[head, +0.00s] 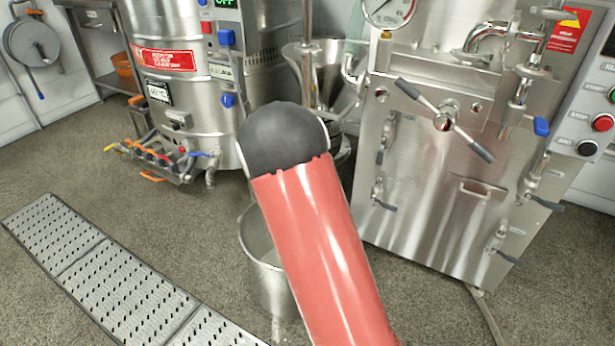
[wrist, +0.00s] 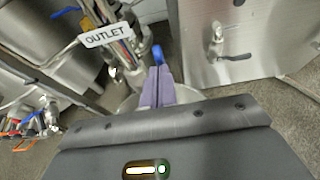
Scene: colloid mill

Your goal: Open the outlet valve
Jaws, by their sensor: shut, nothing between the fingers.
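In the wrist view a white OUTLET label (wrist: 107,35) hangs by a metal pipe. The outlet valve's blue handle (wrist: 157,54) shows just beyond my fingertips, its lower part hidden by them. My gripper (wrist: 158,75) has purple fingers closed together with nothing between them. The fingertips overlap the blue handle in the picture; I cannot tell whether they touch it. In the head view my red and dark grey arm hides the gripper, the label and the outlet valve.
A steel bucket (head: 262,270) stands on the floor, partly behind my arm. A steel hopper (head: 318,60) rises behind it. A tank (head: 185,100) with low valves is at left, a steel cabinet (head: 430,200) with protruding handles at right. A floor grating (head: 110,285) lies front left.

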